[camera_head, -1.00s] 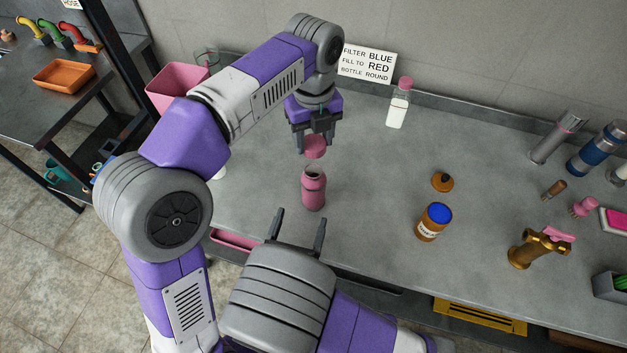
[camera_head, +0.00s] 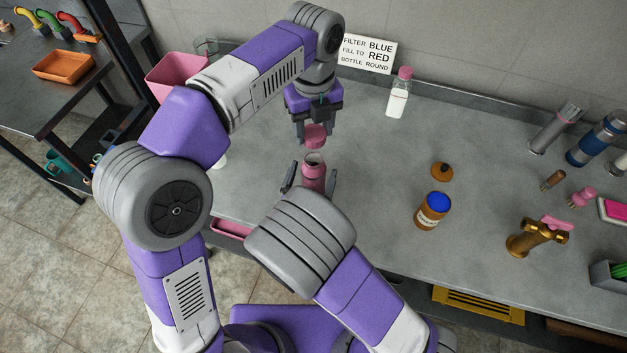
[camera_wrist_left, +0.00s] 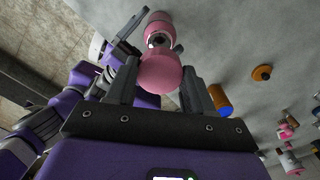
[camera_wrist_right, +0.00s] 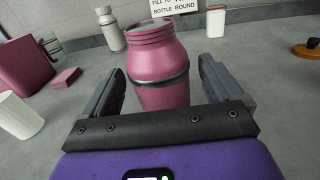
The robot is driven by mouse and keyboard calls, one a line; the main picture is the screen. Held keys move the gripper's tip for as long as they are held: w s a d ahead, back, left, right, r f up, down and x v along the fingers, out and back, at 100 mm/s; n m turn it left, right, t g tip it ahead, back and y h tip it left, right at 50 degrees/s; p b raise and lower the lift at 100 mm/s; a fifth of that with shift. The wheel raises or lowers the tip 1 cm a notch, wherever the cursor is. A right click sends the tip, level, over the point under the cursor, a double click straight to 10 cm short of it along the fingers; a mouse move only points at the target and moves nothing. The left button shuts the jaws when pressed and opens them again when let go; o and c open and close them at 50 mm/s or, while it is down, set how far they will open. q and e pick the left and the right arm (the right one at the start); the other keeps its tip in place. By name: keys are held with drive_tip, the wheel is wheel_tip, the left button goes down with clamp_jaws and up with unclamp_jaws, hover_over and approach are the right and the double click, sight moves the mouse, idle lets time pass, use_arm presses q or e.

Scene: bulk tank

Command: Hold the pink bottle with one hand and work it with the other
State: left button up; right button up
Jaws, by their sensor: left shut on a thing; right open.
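The pink bottle (camera_head: 313,174) stands upright and uncapped on the grey counter. In the right wrist view the bottle (camera_wrist_right: 158,65) shows its threaded neck and a dark band. My left gripper (camera_head: 314,128) is shut on the pink lid (camera_head: 315,137) and holds it just above the bottle's mouth; the lid (camera_wrist_left: 160,72) also shows in the left wrist view. My right gripper (camera_head: 310,185) is open, its fingers on either side of the bottle. In the right wrist view gaps show between the fingers and the bottle.
A white bottle with a pink cap (camera_head: 398,95) and a sign (camera_head: 366,54) stand behind. A pink bin (camera_head: 177,76) is back left. Brass fitting (camera_head: 536,238) is far right.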

drive_tip(key=shift+w+d, duration=0.15)
drive_tip(key=shift+w, duration=0.45)
drive_tip(key=shift+c, duration=0.4)
drive_tip(key=c, duration=1.4)
use_arm(q)
hover_over(313, 162)
drive_tip(key=shift+f, duration=2.5)
use_arm(e)
drive_tip(key=shift+c, duration=0.2)
